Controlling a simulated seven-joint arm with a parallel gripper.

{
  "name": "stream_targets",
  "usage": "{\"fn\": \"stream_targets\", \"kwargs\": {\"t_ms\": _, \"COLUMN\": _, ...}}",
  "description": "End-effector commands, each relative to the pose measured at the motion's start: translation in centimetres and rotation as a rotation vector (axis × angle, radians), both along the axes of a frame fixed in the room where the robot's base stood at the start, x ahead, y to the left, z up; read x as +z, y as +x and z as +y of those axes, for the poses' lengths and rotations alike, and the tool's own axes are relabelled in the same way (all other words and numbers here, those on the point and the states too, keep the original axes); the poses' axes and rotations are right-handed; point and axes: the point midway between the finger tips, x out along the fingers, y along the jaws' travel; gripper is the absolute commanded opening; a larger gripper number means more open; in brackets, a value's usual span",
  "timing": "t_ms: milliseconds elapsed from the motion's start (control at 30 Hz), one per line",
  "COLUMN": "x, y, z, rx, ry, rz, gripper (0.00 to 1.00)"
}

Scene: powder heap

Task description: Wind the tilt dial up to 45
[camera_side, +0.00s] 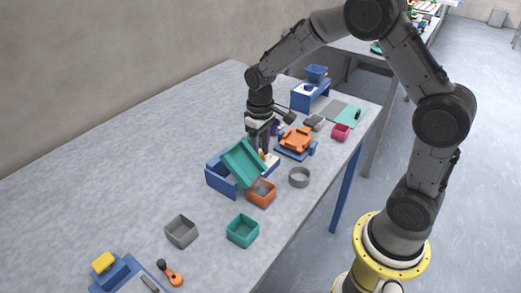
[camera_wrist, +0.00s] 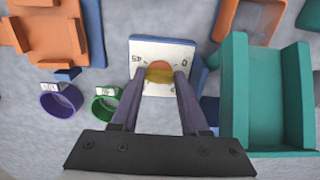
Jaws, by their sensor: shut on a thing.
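My gripper (camera_wrist: 160,80) is shut on the yellow knob, with one finger on each side. The fingers hide part of the dial, and I cannot read its setting. In the side view my gripper (camera_side: 262,149) points down at the dial, beside the teal tray (camera_side: 243,163), which is tilted on a blue stand (camera_side: 219,179). The tray also shows at right in the wrist view (camera_wrist: 236,95).
An orange piece (camera_side: 297,139) on a blue base stands close by. An orange box (camera_side: 262,193), a grey round dish (camera_side: 299,178), a teal box (camera_side: 242,231) and a grey box (camera_side: 181,231) stand nearer the front.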

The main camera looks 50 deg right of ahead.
Motion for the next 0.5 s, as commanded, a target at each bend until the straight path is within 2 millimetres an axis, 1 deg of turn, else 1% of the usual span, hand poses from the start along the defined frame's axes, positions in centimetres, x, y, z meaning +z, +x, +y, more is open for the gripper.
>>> {"fn": "stream_targets", "kwargs": {"t_ms": 200, "x": 0.12, "y": 0.05, "z": 0.02, "rx": -0.197, "ry": 0.000, "rz": -0.002, "gripper": 0.00}}
{"fn": "stream_targets", "kwargs": {"t_ms": 500, "x": 0.11, "y": 0.05, "z": 0.05, "rx": -0.410, "ry": 0.000, "rz": -0.001, "gripper": 0.00}}
